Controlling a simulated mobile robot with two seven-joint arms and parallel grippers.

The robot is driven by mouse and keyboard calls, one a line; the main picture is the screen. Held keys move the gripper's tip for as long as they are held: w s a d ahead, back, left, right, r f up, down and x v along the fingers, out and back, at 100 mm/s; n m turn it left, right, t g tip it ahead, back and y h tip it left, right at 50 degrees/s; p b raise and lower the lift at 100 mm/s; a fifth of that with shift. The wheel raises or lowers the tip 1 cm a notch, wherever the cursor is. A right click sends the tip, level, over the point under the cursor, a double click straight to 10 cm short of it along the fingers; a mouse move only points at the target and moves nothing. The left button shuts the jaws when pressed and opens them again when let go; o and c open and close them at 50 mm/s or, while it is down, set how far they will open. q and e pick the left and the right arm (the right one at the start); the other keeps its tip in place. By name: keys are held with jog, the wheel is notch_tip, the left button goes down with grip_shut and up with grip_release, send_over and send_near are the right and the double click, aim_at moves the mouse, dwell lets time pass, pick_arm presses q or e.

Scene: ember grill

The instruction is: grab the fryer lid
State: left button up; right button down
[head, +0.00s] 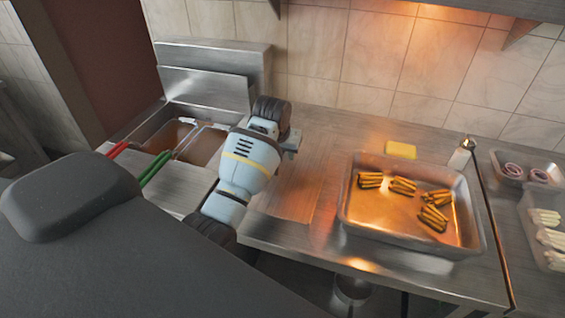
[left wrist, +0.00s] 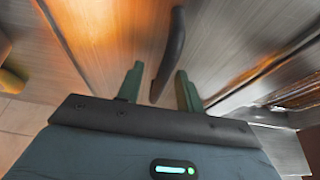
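The fryer lid (head: 295,197) looks like a flat brushed-metal sheet lying on the counter just right of the fryer. In the left wrist view the lid (left wrist: 115,35) fills the middle, with a dark bar handle (left wrist: 173,52) standing on it. My left gripper (head: 291,146) is over the lid's back part. In the left wrist view its two green fingers (left wrist: 159,88) are apart, with the near end of the handle between them and gaps on both sides. The handle is hidden behind my arm in the head view. My right gripper is out of view.
The fryer (head: 206,143) stands to the left, with a red handle (head: 118,149) and a green handle (head: 155,168). A metal tray (head: 348,218) of browned sticks lies to the right. A yellow block (head: 400,149) sits behind it. A tiled wall closes the back.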

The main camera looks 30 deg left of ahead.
pick_arm(q)
grip_shut()
jog(key=shift+r, duration=0.2)
jog(key=shift+r, duration=0.25)
notch_tip(320, 180, up, 3)
jog(key=shift+a+r, duration=0.1)
jog(key=s+a, duration=0.7)
jog(key=s+a+r, duration=0.1)
jog(key=s+a, duration=0.3)
jog(key=shift+s, duration=0.25)
jog(key=shift+d, duration=0.1)
